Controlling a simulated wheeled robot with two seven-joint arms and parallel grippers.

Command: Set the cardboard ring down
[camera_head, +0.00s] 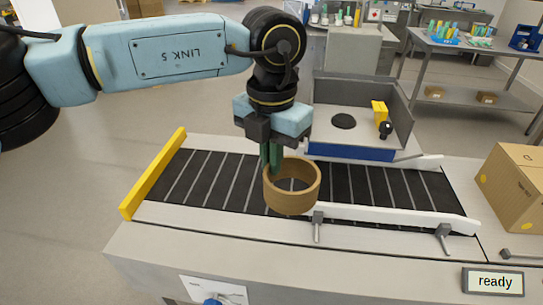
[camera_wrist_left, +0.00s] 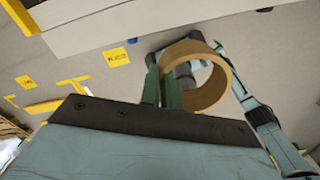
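A tan cardboard ring (camera_head: 291,201) is over the conveyor's dark belt (camera_head: 350,188) in the head view, near the front guide rail. Its open top faces up. My left gripper (camera_head: 272,160) comes down from above, and its green fingers are closed on the left part of the ring's wall. In the left wrist view the ring (camera_wrist_left: 208,95) is at the fingertips of the left gripper (camera_wrist_left: 162,88), with floor visible beyond it. The ring looks held above the belt, but the exact gap under it cannot be told. My right gripper is not in view.
A white guide rail (camera_head: 400,214) runs along the belt's front right. A yellow bar (camera_head: 153,174) closes the left end. A grey bin (camera_head: 362,110) stands behind, and a cardboard box (camera_head: 515,195) stands at right. A small sign (camera_head: 493,282) reads "ready". The belt's left part is clear.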

